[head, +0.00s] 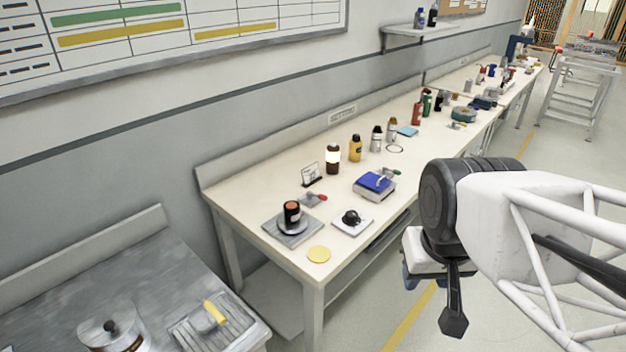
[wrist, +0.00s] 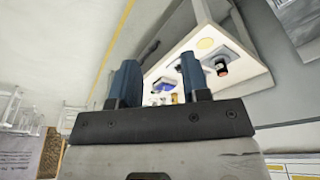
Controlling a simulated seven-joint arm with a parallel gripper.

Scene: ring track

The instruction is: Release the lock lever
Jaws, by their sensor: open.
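I cannot tell for certain which part is the lock lever. A small grey fitting with a red-tipped lever (head: 316,198) lies on the long bench. In front of it, a dark cylinder with a red top (head: 292,211) stands on a grey square plate (head: 272,229); the cylinder also shows in the wrist view (wrist: 221,66). A black knob (head: 351,217) sits on a pale plate to the right.
The long bench (head: 235,185) carries several bottles along its back. A yellow disc (head: 319,254) lies near its front corner. A metal table (head: 75,270) with a pot and a yellow-handled tool stands at lower left.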

